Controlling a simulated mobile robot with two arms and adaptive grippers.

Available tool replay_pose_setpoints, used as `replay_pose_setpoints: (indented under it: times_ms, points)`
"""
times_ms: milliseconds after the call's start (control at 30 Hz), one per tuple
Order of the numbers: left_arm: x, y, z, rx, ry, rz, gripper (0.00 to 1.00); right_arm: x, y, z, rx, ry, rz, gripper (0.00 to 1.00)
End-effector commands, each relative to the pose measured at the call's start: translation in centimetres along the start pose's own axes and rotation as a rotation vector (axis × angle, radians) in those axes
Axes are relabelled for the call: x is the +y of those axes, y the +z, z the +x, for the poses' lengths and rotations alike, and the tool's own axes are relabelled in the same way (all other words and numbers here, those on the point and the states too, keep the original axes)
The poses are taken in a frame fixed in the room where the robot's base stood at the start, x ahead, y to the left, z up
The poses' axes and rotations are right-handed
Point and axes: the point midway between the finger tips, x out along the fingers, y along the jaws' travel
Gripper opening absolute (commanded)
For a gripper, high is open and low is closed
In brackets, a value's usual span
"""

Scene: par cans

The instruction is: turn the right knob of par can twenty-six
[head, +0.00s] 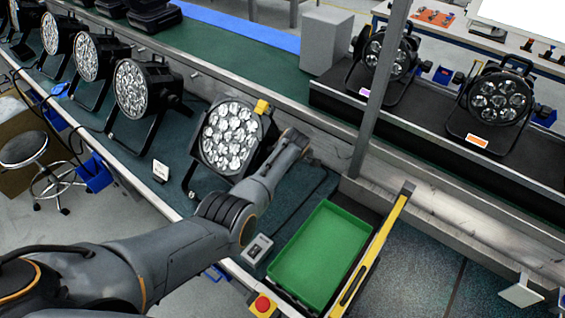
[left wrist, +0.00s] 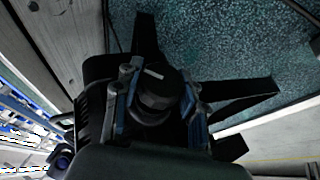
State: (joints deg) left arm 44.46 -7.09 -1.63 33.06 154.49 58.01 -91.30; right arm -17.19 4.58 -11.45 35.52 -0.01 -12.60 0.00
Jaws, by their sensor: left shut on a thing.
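The par can (head: 232,138) beside my left arm stands on the green bench, its round face of clear lenses turned toward the camera. A yellow piece shows at its upper right. I cannot read a number on it. In the left wrist view, a round black knob (left wrist: 157,88) with a pale mark line sits on the can's dark body. My left gripper (left wrist: 158,108) is shut on this knob, with one finger on each side. In the head view, my forearm and wrist hide the fingers and the knob. My right gripper is in neither view.
More par cans (head: 143,88) stand in a row at the left. Others (head: 497,100) stand on the raised shelf at the right. A green tray (head: 318,256), a yellow bar (head: 378,245) and a grey post (head: 380,90) are right of my arm. A small grey box (head: 258,248) lies near the bench edge.

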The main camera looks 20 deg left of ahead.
Motion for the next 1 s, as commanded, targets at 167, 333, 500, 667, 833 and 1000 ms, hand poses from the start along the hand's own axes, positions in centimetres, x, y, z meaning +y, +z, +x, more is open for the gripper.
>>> replay_pose_setpoints:
  times_ms: [167, 333, 500, 667, 833, 1000]
  points:
    - [-0.2, 0.0, 0.1, 0.0, -0.003, 0.001, 0.65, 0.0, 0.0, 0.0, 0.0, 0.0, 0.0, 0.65]
    - [-0.1, 0.0, 0.1, 0.0, -0.001, 0.0, 0.65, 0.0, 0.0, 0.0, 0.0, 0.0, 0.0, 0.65]
    - [0.0, 0.0, -0.1, 0.0, 0.001, 0.0, 0.65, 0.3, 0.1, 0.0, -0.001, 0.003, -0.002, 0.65]
    - [0.1, 0.2, -1.0, -0.001, 0.003, 0.0, 0.65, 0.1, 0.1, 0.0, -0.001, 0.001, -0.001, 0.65]
    - [-0.1, 0.0, -2.6, -0.001, 0.002, -0.003, 0.65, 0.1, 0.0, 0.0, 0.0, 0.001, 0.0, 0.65]
    - [0.0, 0.1, -4.7, -0.001, 0.001, -0.001, 0.65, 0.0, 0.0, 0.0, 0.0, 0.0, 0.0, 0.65]
